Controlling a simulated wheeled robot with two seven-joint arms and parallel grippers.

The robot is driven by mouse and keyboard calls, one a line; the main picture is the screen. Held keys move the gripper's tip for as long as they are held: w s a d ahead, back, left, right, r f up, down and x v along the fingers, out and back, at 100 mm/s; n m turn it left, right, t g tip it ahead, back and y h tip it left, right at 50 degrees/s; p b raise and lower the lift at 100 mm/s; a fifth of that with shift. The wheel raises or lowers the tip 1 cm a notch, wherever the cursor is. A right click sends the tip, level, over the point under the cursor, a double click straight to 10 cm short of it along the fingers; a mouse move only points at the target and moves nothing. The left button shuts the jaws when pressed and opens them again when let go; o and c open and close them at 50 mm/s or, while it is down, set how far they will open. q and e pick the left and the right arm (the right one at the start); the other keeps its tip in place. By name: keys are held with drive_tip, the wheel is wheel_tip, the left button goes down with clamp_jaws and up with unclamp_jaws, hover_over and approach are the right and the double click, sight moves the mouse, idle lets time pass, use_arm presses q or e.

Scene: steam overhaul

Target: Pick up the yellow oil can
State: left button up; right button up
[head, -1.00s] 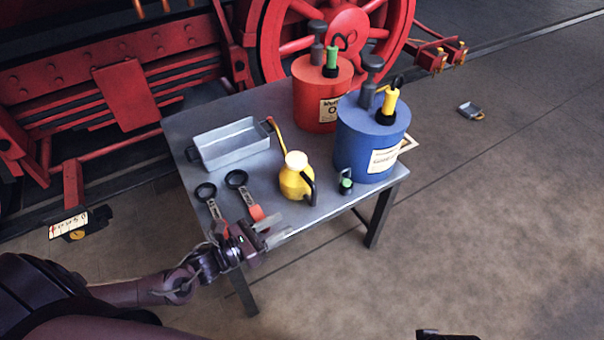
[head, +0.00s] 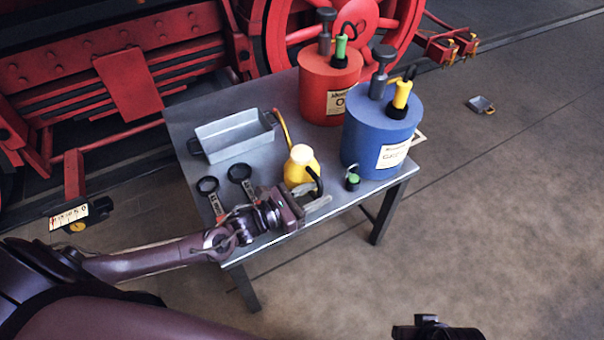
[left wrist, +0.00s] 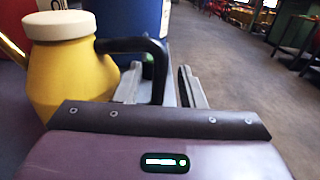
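The yellow oil can (head: 298,168) stands upright near the front edge of the grey table. It has a white cap, a thin spout to the upper left and a black handle (head: 316,180) on its right. My left gripper (head: 320,200) is just in front of the can at handle height, with its fingers apart. In the left wrist view the yellow oil can (left wrist: 75,80) is at the left, and its black handle (left wrist: 158,72) shows between the two fingers. Whether the fingers touch it is unclear. My right gripper (head: 435,329) shows only partly at the bottom edge.
A blue drum (head: 375,140) and a red drum (head: 322,98) stand behind and right of the can. A small green-topped item (head: 352,182) sits close to its right. A grey tray (head: 235,138) and two ring-ended tools (head: 240,172) lie left on the table (head: 185,112).

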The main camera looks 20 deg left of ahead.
use_arm(q)
drive_tip(key=shift+x, duration=0.85)
drive_tip(key=c, duration=0.8)
drive_tip(key=shift+w+r, duration=0.1)
use_arm(e)
drive_tip(key=shift+s+a+f, duration=0.15)
drive_tip(key=shift+a, duration=0.05)
